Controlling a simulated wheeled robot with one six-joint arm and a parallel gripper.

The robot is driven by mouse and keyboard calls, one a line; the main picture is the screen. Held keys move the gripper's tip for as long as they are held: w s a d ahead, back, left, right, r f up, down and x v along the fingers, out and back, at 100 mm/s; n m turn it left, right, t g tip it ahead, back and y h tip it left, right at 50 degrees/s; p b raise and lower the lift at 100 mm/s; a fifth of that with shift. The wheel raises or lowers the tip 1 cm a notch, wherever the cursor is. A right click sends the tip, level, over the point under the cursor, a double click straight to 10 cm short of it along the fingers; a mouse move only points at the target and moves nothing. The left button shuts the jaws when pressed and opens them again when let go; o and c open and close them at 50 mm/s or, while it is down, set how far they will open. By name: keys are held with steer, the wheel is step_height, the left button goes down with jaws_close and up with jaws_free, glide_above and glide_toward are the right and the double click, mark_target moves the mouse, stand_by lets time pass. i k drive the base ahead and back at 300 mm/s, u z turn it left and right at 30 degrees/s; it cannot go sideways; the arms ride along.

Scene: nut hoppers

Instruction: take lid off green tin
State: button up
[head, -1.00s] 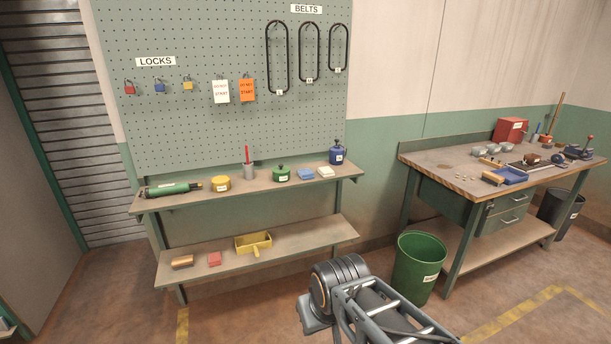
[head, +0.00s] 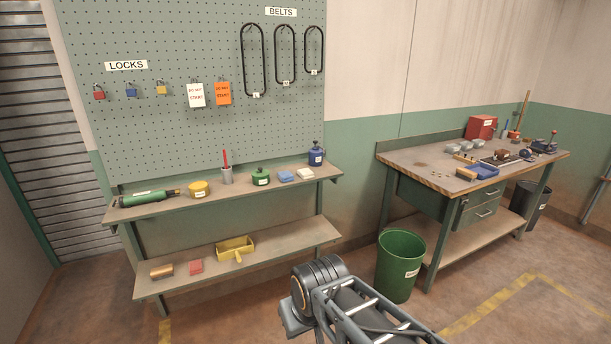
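The green tin (head: 261,178) stands upright on the upper shelf of the pegboard rack, with a dark knob on its top and a pale label on its front. Its lid appears to be on. My arm shows at the bottom centre, in front of the rack and well apart from the tin. My gripper's fingers cannot be made out in the head view.
On the upper shelf (head: 150,208), a yellow tin (head: 199,189) and a cup with a red stick (head: 227,174) stand left of the green tin; a blue block (head: 286,176), a white block (head: 305,174) and a blue can (head: 316,155) stand right. A green bin (head: 399,266) stands on the floor.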

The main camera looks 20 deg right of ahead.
mark_target(260, 172)
steer(key=z, duration=0.05)
steer(key=i, duration=1.7)
steer(key=u, duration=0.1)
